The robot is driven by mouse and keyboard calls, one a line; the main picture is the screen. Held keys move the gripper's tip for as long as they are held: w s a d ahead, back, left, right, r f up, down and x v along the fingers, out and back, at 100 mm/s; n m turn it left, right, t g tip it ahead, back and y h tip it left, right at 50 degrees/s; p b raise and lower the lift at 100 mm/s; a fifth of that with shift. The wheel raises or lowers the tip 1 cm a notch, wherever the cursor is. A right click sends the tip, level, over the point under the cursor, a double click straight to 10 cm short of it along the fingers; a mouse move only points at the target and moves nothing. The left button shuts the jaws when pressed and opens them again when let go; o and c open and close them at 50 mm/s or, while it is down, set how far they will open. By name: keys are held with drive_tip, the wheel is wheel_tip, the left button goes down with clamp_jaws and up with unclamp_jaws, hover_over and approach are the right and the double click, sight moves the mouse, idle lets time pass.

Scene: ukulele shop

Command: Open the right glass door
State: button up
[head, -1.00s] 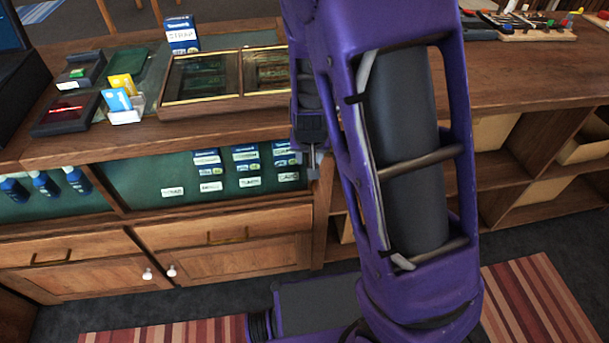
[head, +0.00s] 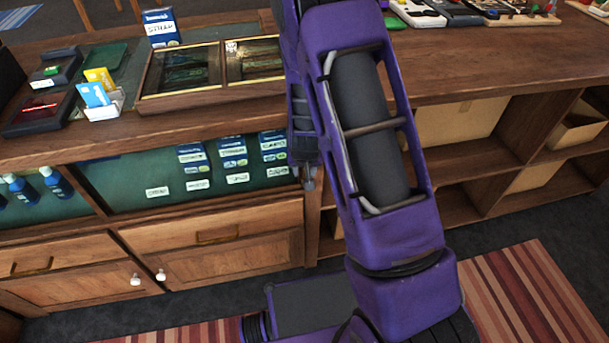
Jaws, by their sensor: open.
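The counter front has a green-backed display bay (head: 120,186) holding blue packs and white labels. I cannot make out a separate glass pane or handle there. On the counter top lies a wooden case with two brass-framed glass panels, a left panel (head: 183,68) and a right panel (head: 255,62); both look closed. My gripper (head: 309,183) points down at the right end of the bay, by the wooden upright, and seems to hold nothing. Its fingers look small and are partly hidden by my purple arm, which also covers the case's right end. I cannot tell if it touches the wood.
Drawers (head: 212,232) and lower doors with white knobs (head: 160,275) are below the bay. A card holder (head: 102,104) and a blue box (head: 161,28) stand on the counter. Open shelves (head: 480,165) are at right. A striped rug (head: 520,290) lies on the floor.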

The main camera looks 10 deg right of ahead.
drive_tip(key=shift+x, duration=1.2)
clamp_jaws()
idle(0.6)
